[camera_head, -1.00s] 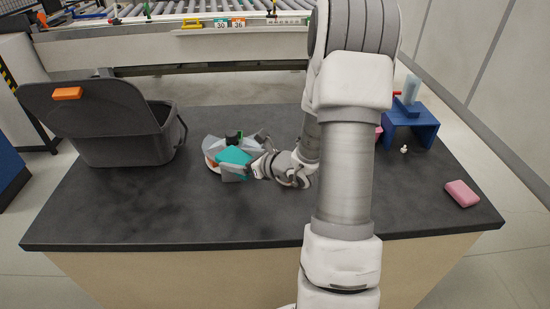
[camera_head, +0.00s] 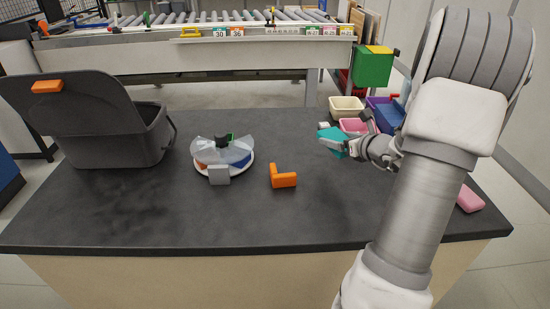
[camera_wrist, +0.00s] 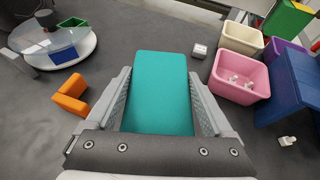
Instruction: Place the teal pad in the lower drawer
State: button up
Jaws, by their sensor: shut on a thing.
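The teal pad (camera_wrist: 160,92) is a flat rounded block held between the two fingers of my gripper (camera_wrist: 158,112) in the wrist view. In the head view my gripper (camera_head: 345,146) is shut on the pad (camera_head: 331,139), above the right part of the dark table, with the pad pointing left. I cannot make out a drawer for certain; a blue unit (camera_head: 390,116) at the right, partly behind my arm, also shows in the wrist view (camera_wrist: 291,88).
Pink (camera_wrist: 240,78) and cream (camera_wrist: 241,38) bins stand near the blue unit. An orange L-shaped block (camera_head: 283,177), a grey block (camera_head: 219,175) and a round white tray with a clear cover (camera_head: 222,155) lie left. A dark lidded bin (camera_head: 115,139) stands far left. The front middle is clear.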

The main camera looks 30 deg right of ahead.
jog(key=b, duration=0.3)
send_over(302, 161)
notch_tip(302, 161, down, 7)
jog(key=shift+r, duration=0.1)
jog(key=shift+f+b, duration=0.3)
jog(key=shift+f, duration=1.6)
jog(key=shift+f, duration=0.1)
jog(key=shift+f, duration=0.15)
jog(key=o, duration=1.1)
jog(key=shift+c, duration=0.2)
